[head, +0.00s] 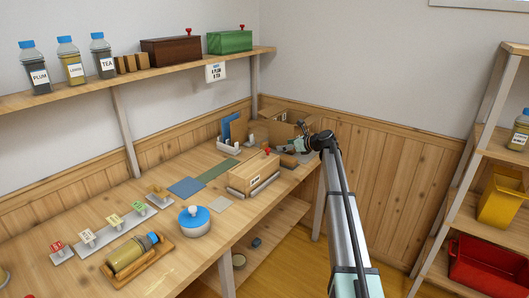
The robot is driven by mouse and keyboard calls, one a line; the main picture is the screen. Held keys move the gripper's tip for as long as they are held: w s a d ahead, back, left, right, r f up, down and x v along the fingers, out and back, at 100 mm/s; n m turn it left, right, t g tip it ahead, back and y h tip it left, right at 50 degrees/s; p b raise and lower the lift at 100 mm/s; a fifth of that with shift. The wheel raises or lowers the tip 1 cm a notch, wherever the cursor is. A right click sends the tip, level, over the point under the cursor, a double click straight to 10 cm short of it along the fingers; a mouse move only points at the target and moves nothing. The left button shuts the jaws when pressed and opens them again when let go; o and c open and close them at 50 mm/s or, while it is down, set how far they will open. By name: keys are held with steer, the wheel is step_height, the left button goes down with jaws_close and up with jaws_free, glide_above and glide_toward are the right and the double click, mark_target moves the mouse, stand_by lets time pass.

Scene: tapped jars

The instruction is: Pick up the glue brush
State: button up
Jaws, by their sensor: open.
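My gripper (301,147) is at the far right end of the workbench (170,257), low over the clutter beside an open cardboard box (272,129). It is open; its fingertips are small and partly lost among the things there. I cannot make out the glue brush for certain. A small brown and dark item (288,161) lies just below the gripper, too small to identify. Whether anything lies between the fingers is hidden.
A wooden box with a red knob (252,173) stands left of the gripper. A white holder (228,147) stands behind it. A shelf (150,74) runs above. Bare bench lies at the front.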

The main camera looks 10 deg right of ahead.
mark_target(264, 147)
steer(key=x, duration=0.9)
steer(key=shift+p, duration=0.3)
steer(key=shift+p+x, duration=0.35)
steer(key=shift+x, duration=2.3)
steer(key=shift+d+f, duration=0.1)
steer(key=shift+d, duration=0.05)
steer(key=c, duration=1.2)
